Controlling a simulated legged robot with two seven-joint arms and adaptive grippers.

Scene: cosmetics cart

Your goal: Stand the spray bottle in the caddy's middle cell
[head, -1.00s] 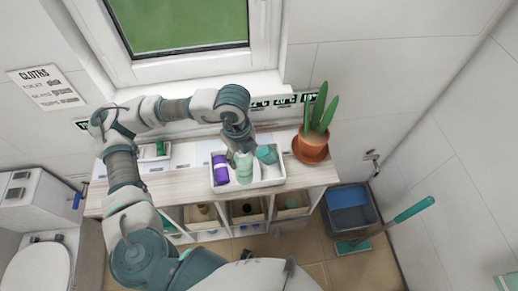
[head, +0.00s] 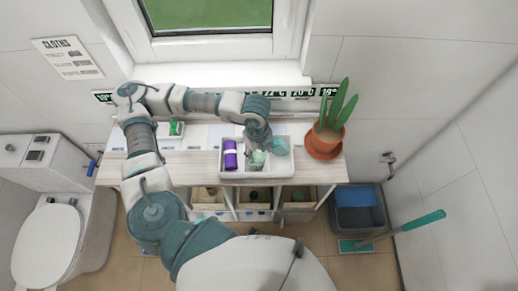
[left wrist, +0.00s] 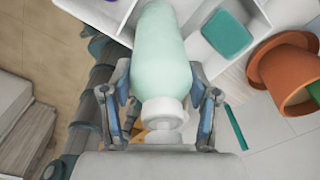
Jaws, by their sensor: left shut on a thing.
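The pale green spray bottle (head: 258,160) is at the middle cell of the white caddy (head: 256,179), between a purple bottle (head: 231,155) in the left cell and a teal item (head: 279,146) in the right cell. My left gripper (head: 257,150) comes from behind and above and is shut on the spray bottle. In the left wrist view the fingers (left wrist: 163,98) close on both sides of the bottle (left wrist: 162,50) around its white neck end. Whether its base touches the caddy floor is hidden. My right gripper is out of view.
The caddy stands on a wooden cart top (head: 190,170). A potted plant in a terracotta pot (head: 323,143) stands close to its right. A small green item (head: 176,129) lies at the back left. The window wall is close behind.

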